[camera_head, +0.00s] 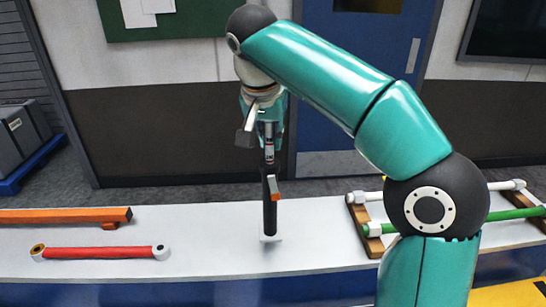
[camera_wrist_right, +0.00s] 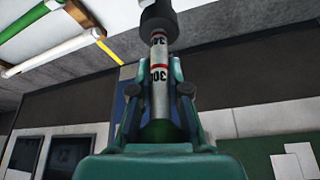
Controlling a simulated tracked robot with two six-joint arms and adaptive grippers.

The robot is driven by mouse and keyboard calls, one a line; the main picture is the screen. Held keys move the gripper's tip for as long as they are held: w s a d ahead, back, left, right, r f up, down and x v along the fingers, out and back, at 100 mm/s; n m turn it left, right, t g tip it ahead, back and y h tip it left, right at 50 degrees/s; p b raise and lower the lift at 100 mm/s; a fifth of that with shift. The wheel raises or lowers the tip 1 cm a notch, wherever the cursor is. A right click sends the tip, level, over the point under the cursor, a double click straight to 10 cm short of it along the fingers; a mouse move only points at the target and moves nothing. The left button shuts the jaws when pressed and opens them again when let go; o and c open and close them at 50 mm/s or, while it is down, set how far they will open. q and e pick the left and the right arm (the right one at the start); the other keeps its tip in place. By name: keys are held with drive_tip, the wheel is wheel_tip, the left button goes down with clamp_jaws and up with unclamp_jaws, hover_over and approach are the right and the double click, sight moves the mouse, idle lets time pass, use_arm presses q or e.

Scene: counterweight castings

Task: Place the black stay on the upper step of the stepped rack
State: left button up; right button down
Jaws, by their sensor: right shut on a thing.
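The black stay (camera_head: 270,215) hangs upright in the head view, its lower end close to the white tabletop; whether it touches cannot be told. My right gripper (camera_head: 264,122) is shut on its upper part. In the right wrist view the stay (camera_wrist_right: 158,48) shows a grey section with red bands between the fingers and a black part beyond. The stepped rack (camera_head: 362,228) has brown wooden supports and stands right of the stay, partly hidden by my right arm. A green tube (camera_head: 515,214) and a white tube (camera_head: 506,185) lie on it. My left gripper is not in view.
A red stay (camera_head: 100,252) with white ends and an orange beam (camera_head: 60,216) lie on the left of the white table (camera_head: 210,230). The table is clear between them and the rack, apart from the black stay. A blue door (camera_head: 325,100) and dark wall stand behind.

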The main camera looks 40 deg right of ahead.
sight(271, 153)
wheel_tip(271, 153, down, 4)
drive_tip(key=shift+r+b, duration=0.2)
drive_tip(key=shift+b, duration=0.25)
drive_tip(key=c, duration=1.6)
unclamp_jaws()
drive_tip(key=shift+f, duration=0.1)
drive_tip(key=o, duration=0.5)
drive_tip(key=shift+c, duration=0.2)
drive_tip(key=p+v, duration=0.2)
drive_tip(key=v, duration=1)
drive_tip(key=shift+p, duration=0.4)
drive_tip(key=shift+s, duration=0.1)
